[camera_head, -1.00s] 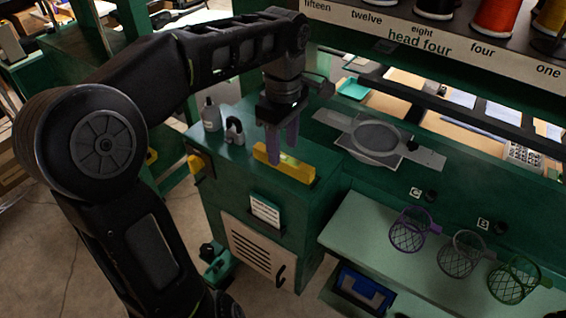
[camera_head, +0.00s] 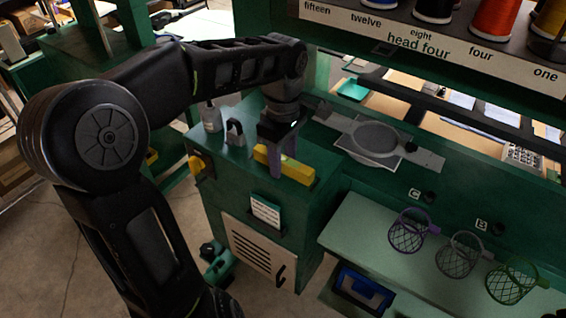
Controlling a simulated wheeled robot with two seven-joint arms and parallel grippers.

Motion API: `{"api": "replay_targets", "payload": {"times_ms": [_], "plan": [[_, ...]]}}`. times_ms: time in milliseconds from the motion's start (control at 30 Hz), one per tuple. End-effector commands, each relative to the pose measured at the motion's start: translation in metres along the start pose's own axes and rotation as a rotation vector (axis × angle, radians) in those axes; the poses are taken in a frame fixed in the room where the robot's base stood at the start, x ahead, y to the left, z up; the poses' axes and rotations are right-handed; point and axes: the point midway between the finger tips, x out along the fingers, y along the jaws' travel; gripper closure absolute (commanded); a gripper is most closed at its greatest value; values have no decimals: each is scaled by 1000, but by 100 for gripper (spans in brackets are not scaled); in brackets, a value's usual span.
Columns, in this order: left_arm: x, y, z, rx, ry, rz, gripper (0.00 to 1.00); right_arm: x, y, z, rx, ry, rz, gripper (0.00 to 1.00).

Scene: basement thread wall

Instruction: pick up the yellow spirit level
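The yellow spirit level (camera_head: 298,172) lies on top of the green cabinet (camera_head: 228,185), near its right edge. My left gripper (camera_head: 283,161) is down at the level from above, with its purple-grey fingers pointing down. One finger is in front of the level and hides part of its face. The other shows just behind it, so the fingers straddle the bar. They look spread, with no clear sign of closing on it. My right gripper is out of view.
A grey bottle (camera_head: 211,118) and a padlock-like item (camera_head: 235,132) stand left of the gripper on the cabinet. A round plate on a bracket (camera_head: 376,140) is to the right.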

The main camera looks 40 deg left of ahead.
Motion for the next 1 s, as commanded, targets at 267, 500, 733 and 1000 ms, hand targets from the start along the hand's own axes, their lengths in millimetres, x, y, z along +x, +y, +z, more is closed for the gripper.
{"api": "replay_targets", "payload": {"times_ms": [267,500,733,1000], "plan": [[0,0,0,0,0,0,82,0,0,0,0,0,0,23],[0,0,0,0,0,0,100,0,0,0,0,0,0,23],[0,0,0,0,0,0,100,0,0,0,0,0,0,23],[-2,0,0,0,0,1,100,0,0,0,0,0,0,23]]}}
